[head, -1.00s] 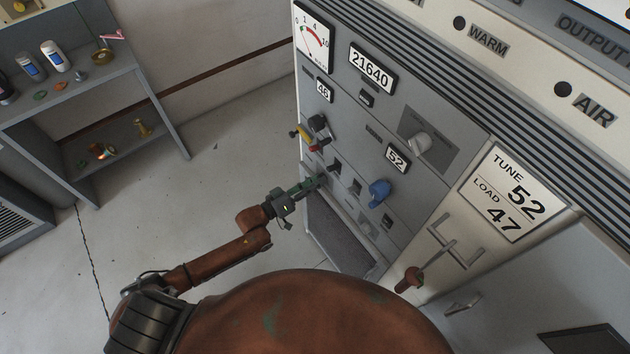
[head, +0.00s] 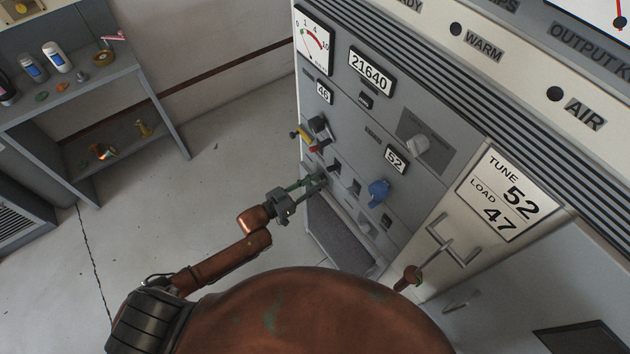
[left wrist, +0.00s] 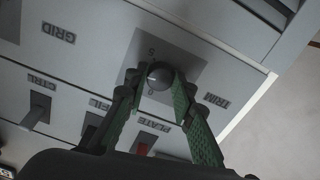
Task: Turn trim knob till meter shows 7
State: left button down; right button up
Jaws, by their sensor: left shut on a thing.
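The trim knob (left wrist: 160,75) is a dark round knob on a darker square plate, with the label TRIM (left wrist: 217,101) beside it in the left wrist view. My left gripper (left wrist: 158,88) has its green fingers on either side of the knob and is shut on it. In the head view my left gripper (head: 314,184) reaches the low left part of the grey rack face and hides the knob. The meter (head: 314,40) is a white dial with a red arc at the rack's top left; its needle is too small to read surely. My right gripper is not in view.

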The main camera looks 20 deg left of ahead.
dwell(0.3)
pick_arm(q)
jog(key=c, duration=1.6)
grip_release()
jog(key=shift+a, duration=0.1)
jog(key=v, duration=1.2)
